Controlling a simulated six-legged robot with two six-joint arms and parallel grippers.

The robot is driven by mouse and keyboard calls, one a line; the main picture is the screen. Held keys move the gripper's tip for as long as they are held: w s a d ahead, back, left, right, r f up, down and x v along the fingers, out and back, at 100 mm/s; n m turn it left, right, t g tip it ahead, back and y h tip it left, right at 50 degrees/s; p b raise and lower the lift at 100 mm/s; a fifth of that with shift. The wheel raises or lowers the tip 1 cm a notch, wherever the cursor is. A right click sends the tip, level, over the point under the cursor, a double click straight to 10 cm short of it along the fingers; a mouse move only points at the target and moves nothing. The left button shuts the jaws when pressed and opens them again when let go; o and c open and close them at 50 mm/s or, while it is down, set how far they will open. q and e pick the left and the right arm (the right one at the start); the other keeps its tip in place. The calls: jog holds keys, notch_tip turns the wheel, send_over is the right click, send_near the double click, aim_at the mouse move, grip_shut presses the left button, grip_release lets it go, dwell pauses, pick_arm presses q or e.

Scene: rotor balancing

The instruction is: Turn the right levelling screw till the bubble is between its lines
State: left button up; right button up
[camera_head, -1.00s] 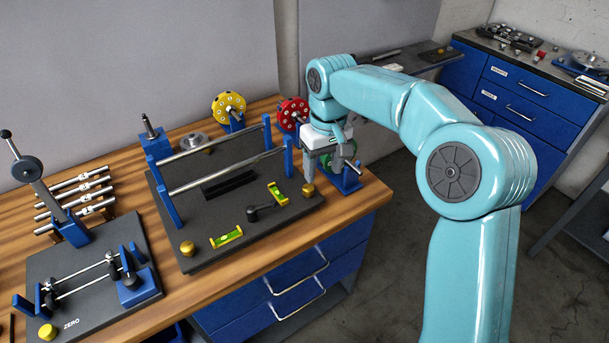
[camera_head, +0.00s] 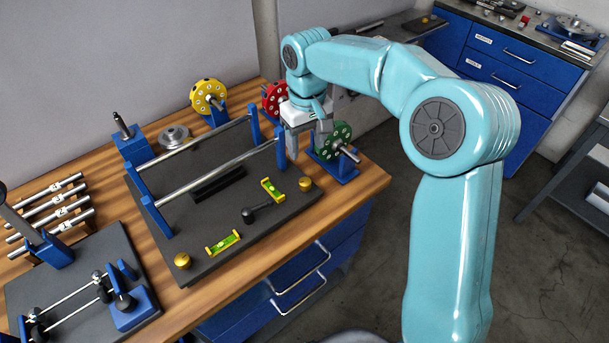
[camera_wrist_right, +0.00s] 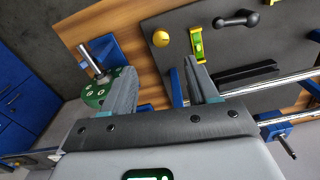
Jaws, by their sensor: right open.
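The right levelling screw is a brass knob (camera_head: 305,184) at the right front corner of the dark base plate (camera_head: 190,215). It also shows in the right wrist view (camera_wrist_right: 161,38). A yellow-green level vial (camera_head: 272,190) lies just left of it; a second vial (camera_head: 223,242) lies along the front edge. The bubbles are too small to place against their lines. My right gripper (camera_head: 308,146) is open and empty, above and behind the knob, apart from it. In the right wrist view its fingers (camera_wrist_right: 160,78) point toward the knob. My left gripper is not in view.
A green rotor (camera_head: 333,141) on a blue stand is close beside my right gripper. Red (camera_head: 274,102) and yellow (camera_head: 208,96) rotors stand behind. Two steel rails on blue posts (camera_head: 281,150) cross the plate. A black-handled lever (camera_head: 262,210) lies near the vial.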

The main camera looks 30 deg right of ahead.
aim_at(305, 181)
jog(key=f, duration=1.2)
jog(key=shift+w+a+f+p, duration=0.15)
jog(key=shift+w+p, duration=0.05)
jog(key=shift+p, duration=0.2)
jog(key=shift+s, duration=0.25)
jog(key=shift+w, duration=0.2)
jog(key=c, duration=0.9)
jog(key=shift+c, duration=0.7)
